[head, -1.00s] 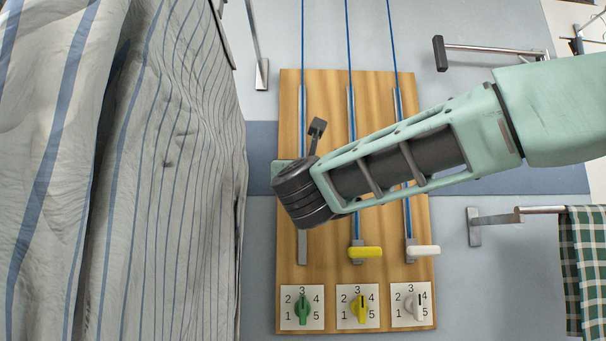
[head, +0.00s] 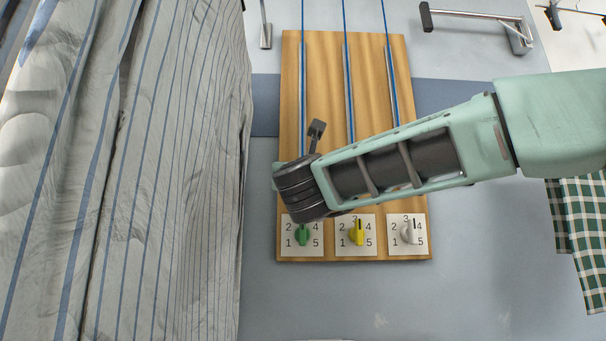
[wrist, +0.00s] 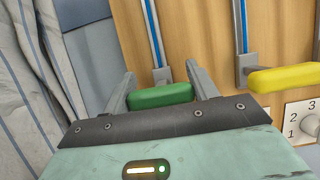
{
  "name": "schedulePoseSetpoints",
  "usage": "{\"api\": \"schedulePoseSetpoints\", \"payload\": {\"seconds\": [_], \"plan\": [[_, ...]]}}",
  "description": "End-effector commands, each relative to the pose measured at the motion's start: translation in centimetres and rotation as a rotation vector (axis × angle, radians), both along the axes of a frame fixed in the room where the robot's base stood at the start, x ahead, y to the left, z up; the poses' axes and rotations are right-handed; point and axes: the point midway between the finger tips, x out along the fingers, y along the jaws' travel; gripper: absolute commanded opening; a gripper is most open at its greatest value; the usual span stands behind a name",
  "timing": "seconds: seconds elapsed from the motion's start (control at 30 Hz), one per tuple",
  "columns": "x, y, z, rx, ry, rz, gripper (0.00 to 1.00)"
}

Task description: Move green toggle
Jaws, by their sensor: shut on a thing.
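The green toggle (wrist: 160,95) is a rounded green handle on a metal slide with a blue cord, at the left of the wooden board. In the wrist view it lies between the two fingers of my gripper (wrist: 163,88), which is shut on it. In the head view my dark wrist (head: 300,188) covers the toggle and the fingertips. The green knob (head: 303,234), with its numbered plate, sits just below my wrist; its pointer stands roughly upright and the top of the plate is partly covered.
The yellow handle (wrist: 284,78) is close to the right of my gripper. The wooden board (head: 325,70) also bears a yellow knob (head: 357,233) and a white knob (head: 408,232). Striped cloth (head: 150,170) hangs close at left. A checked cloth (head: 578,230) hangs at right.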

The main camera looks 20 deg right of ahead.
Motion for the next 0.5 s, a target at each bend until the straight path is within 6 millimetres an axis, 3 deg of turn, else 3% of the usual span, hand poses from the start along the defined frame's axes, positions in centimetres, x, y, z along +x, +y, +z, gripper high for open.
{"api": "schedulePoseSetpoints", "payload": {"seconds": [0.5], "plan": [[0.1, 0.0, -1.14, 0.0, 0.006, 0.0, 0.17]]}}
